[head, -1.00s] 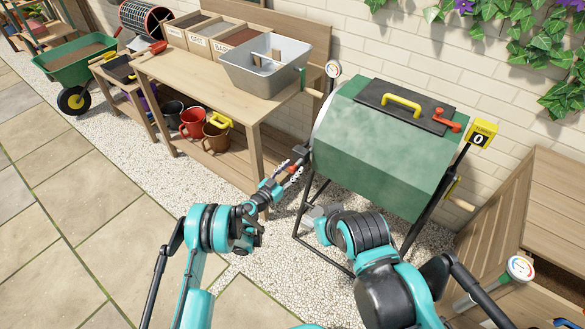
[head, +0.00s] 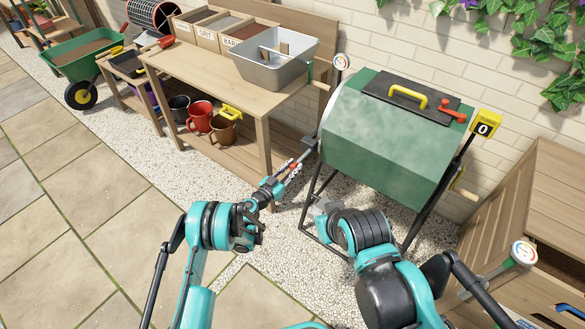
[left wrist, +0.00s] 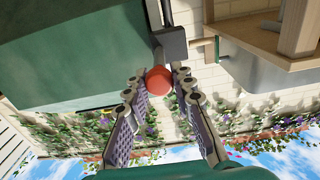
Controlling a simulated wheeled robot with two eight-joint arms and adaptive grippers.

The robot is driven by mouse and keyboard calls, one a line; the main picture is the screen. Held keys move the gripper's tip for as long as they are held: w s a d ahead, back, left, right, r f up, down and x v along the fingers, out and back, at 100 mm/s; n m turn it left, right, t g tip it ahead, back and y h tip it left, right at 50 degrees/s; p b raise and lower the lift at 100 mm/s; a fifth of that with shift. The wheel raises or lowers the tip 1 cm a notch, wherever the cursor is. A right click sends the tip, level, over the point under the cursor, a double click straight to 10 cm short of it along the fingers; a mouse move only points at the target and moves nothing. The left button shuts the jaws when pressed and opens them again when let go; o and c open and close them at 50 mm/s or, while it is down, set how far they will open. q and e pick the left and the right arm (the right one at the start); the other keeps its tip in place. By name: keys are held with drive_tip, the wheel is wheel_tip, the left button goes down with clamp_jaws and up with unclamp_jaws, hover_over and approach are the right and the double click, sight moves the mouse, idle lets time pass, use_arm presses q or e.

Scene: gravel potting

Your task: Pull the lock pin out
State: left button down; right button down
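The lock pin's red round knob (left wrist: 158,80) sits between my left gripper's fingertips (left wrist: 158,84) in the left wrist view, with both tips close against its sides. A dark block (left wrist: 172,43) is just beyond the knob. I cannot tell how far the pin sits in its seat. My right gripper (head: 319,207) is low by the drum's stand, mostly hidden by its wrist.
The green drum (head: 380,145) has a dark lid with a yellow handle (head: 408,97) and a red latch. A yellow counter (head: 484,124) reads 0. A wooden bench (head: 215,88) stands left, a wooden crate (head: 535,195) right. Paving lies open in front.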

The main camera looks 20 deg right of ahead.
use_arm(q)
drive_tip(key=c, duration=1.3)
unclamp_jaws()
wheel_tip(320, 180, up, 10)
drive_tip(key=shift+a+r, duration=0.1)
drive_tip(key=shift+r, duration=0.1)
drive_tip(key=s+a+r+n+g+y, duration=0.1)
drive_tip(key=s+a+r+n+y, duration=0.15)
drive_tip(key=s+a+r, duration=0.4)
drive_tip(key=s+a+r+n+g+y, duration=0.1)
drive_tip(key=s+a+r+y, duration=0.25)
drive_tip(key=a+r, duration=0.55)
drive_tip(key=s+a+f+n+g+y, duration=0.1)
drive_tip(key=s+a+n+y, duration=0.2)
drive_tip(key=s+a, duration=0.8)
drive_tip(key=s+a+f+n+g+y, duration=0.1)
drive_tip(key=s+a+n+y, duration=0.3)
drive_tip(key=s+a, duration=0.7)
drive_tip(key=s+f+y, duration=0.1)
drive_tip(key=s, duration=0.4)
drive_tip(key=shift+a+f, duration=0.2)
drive_tip(key=shift+a, duration=0.2)
